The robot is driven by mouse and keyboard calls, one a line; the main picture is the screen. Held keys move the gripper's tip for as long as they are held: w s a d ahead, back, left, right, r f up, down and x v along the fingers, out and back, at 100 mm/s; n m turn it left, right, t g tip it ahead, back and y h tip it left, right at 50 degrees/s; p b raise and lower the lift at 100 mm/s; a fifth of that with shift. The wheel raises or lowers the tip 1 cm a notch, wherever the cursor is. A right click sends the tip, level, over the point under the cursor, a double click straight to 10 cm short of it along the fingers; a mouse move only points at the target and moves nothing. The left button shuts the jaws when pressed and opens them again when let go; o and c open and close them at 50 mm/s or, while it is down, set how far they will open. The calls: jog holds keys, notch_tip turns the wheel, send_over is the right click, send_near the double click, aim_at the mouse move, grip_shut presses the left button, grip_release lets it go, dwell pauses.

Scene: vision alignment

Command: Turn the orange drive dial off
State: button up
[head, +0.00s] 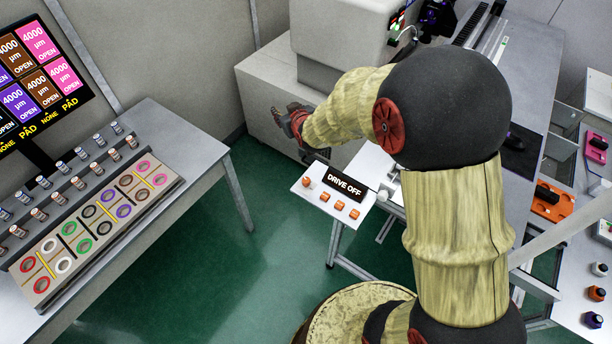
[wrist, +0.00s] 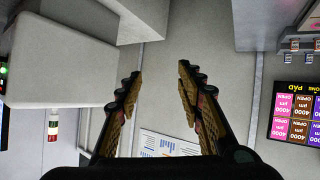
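A small white panel (head: 320,202) at mid-picture in the head view carries several orange dials (head: 325,196) and a black sign reading "DRIVE OFF" (head: 345,184). I cannot tell which dial is the drive dial or how each is turned. My gripper (head: 290,122) is behind and above the panel to its upper left, apart from it, partly hidden by my own arm. In the wrist view my gripper (wrist: 158,74) is open and empty, its two fingers spread with the wall beyond. The panel does not show clearly in the wrist view.
A grey table (head: 190,150) at left holds a board of coloured rings (head: 95,222) and several small vials. A monitor (head: 38,75) stands behind it. A pale machine (head: 335,35) sits on a cabinet at the back. Green floor (head: 200,270) lies open between table and panel.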

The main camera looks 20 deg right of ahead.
jog(key=g, duration=0.1)
jog(key=n+g, duration=0.2)
jog(key=g, duration=0.9)
send_over(306, 180)
notch_tip(306, 180, down, 4)
jog(key=shift+w+r, duration=0.15)
jog(key=shift+r, duration=0.1)
jog(key=shift+f, duration=0.25)
notch_tip(306, 180, down, 7)
jog(key=shift+f+b, duration=0.15)
jog(key=shift+b, duration=0.3)
jog(key=shift+c, duration=0.8)
jog(key=c, duration=0.7)
grip_shut()
